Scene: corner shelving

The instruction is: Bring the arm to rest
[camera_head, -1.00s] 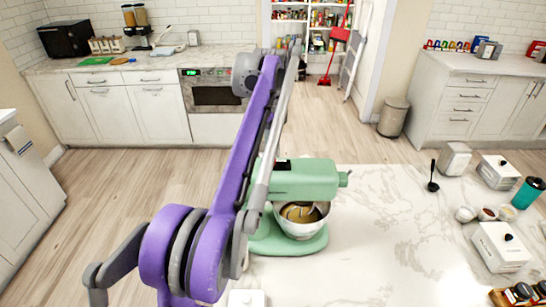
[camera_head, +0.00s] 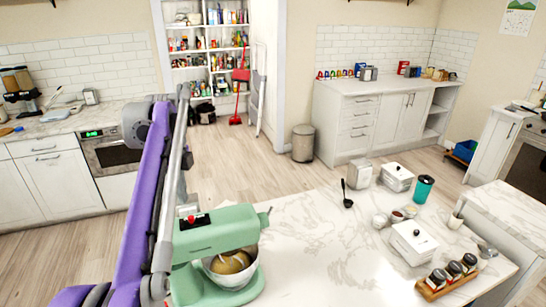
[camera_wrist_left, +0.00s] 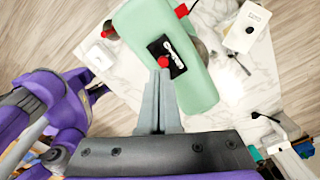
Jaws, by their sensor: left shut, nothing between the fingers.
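My left arm (camera_head: 145,215), purple and grey, rises at the left of the head view, beside the green stand mixer (camera_head: 212,240). In the left wrist view my left gripper (camera_wrist_left: 160,80) is shut and empty. Its fingertips overlap in the picture with the mixer's black panel and red knob (camera_wrist_left: 163,61); whether they touch cannot be told. The mixer's green head also fills the middle of the wrist view (camera_wrist_left: 197,92). In the head view the left gripper cannot be made out behind the arm links. My right gripper is not in view.
The mixer with its bowl (camera_head: 232,268) stands on the marble island (camera_head: 320,240). White boxes (camera_head: 413,243), a teal cup (camera_head: 423,188), a black ladle (camera_head: 347,195) and a wooden jar rack (camera_head: 447,285) lie to the right. Open floor (camera_head: 240,155) lies behind the island.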

